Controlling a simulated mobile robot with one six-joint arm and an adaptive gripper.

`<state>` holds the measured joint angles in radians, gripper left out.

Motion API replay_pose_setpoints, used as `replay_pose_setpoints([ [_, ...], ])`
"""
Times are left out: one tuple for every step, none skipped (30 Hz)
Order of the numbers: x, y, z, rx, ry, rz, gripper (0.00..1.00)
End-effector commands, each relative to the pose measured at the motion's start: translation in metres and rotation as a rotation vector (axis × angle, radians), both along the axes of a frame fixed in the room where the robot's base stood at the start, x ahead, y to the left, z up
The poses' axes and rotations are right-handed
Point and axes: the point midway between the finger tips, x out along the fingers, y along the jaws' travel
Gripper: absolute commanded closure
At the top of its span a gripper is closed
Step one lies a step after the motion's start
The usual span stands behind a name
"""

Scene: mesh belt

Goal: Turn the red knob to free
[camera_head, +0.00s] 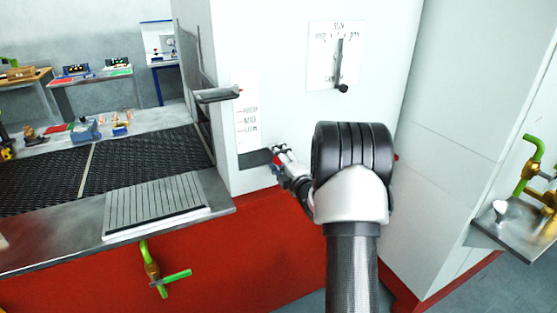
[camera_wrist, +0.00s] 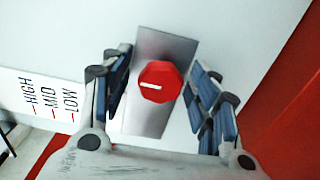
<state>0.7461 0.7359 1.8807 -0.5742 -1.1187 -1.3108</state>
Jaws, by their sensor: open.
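The red knob (camera_wrist: 160,82) is many-sided with a short white mark on its face. It sits on a grey metal plate (camera_wrist: 150,122) on the white wall in the wrist view. The white mark lies nearly crosswise in that picture. My gripper (camera_wrist: 160,65) is open, with one blue-padded finger to the left of the knob and one to the right. A gap shows on both sides, and neither finger appears to touch it. In the head view my gripper (camera_head: 282,160) is at the white cabinet's lower front, where my arm partly hides it. No "free" label is readable.
A HIGH/MID/LOW scale (camera_wrist: 48,102) is left of the knob in the wrist view. In the head view, a grey lever (camera_head: 218,95) stands beside that scale, and a switch plate (camera_head: 322,70) is higher up. The mesh belt (camera_head: 140,160) lies left; green-handled valves (camera_head: 162,278) are below it.

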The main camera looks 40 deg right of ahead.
Motion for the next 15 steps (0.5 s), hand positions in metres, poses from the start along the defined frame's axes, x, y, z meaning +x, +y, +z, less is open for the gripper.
replay_pose_setpoints([
  [0.0,0.0,0.0,0.0,0.0,0.0,0.44],
  [0.0,0.0,0.0,0.0,0.0,0.0,0.44],
  [0.0,0.0,0.0,0.0,0.0,0.0,0.44],
  [0.0,0.0,0.0,0.001,0.0,0.0,0.44],
  [0.0,0.0,0.0,0.001,0.0,0.0,0.44],
  [0.0,0.0,0.0,0.001,0.001,0.0,0.44],
  [-0.001,0.0,0.0,0.001,0.001,0.0,0.44],
  [-0.002,0.0,0.0,0.001,0.001,-0.001,0.44],
  [-0.004,0.0,0.0,0.001,0.001,-0.001,0.44],
  [-0.007,0.001,0.0,0.001,0.001,-0.002,0.44],
  [-0.011,0.001,0.0,0.001,0.001,-0.002,0.44],
  [-0.016,0.002,0.0,0.001,0.002,-0.003,0.44],
  [-0.022,0.004,0.0,0.001,0.002,-0.003,0.44],
  [-0.027,0.005,0.0,0.0,0.001,-0.002,0.44],
  [-0.035,0.007,0.0,0.001,0.002,-0.003,0.44],
])
